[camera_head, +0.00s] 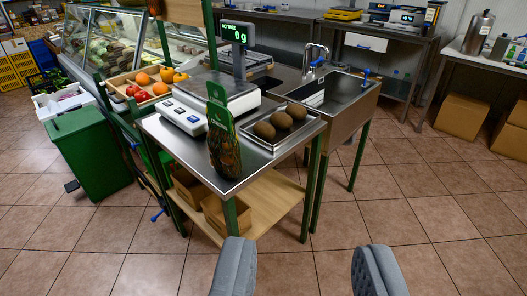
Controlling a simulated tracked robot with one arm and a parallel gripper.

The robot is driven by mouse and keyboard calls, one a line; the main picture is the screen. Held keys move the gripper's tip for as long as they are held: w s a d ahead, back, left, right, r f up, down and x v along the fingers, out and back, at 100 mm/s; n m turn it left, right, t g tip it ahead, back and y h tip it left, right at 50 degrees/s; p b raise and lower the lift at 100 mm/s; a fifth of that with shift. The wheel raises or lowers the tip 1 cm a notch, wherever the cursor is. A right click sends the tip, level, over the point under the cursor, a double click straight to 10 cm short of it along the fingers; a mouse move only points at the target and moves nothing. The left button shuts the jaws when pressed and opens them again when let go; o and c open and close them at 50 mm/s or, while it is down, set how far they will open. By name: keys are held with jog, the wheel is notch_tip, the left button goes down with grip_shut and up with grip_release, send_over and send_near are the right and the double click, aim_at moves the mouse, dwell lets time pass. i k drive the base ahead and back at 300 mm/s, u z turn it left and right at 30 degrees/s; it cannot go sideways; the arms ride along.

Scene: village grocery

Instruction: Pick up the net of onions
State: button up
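What looks like the net of onions (223,150) stands upright near the front left part of a steel table (262,160). It has a tall green label on top and a dark, brownish mesh body below. It stands in front of a white weighing scale and left of a metal tray. My gripper (306,262) shows as two grey padded fingers at the bottom of the view. They are wide apart with only floor between them. The gripper is empty, and the net is beyond it, up and to the left.
A scale (196,121) reading 0 g and a tray (297,139) with brown round items (281,120) share the table. A steel sink (345,92) adjoins on the right. A green bin (90,153) stands left. Tiled floor is clear in front and right; cardboard boxes (460,117) sit far right.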

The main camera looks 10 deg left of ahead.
aim_at(225, 156)
jog(key=z, duration=0.1)
jog(key=i, duration=1)
jog(key=u, duration=0.05)
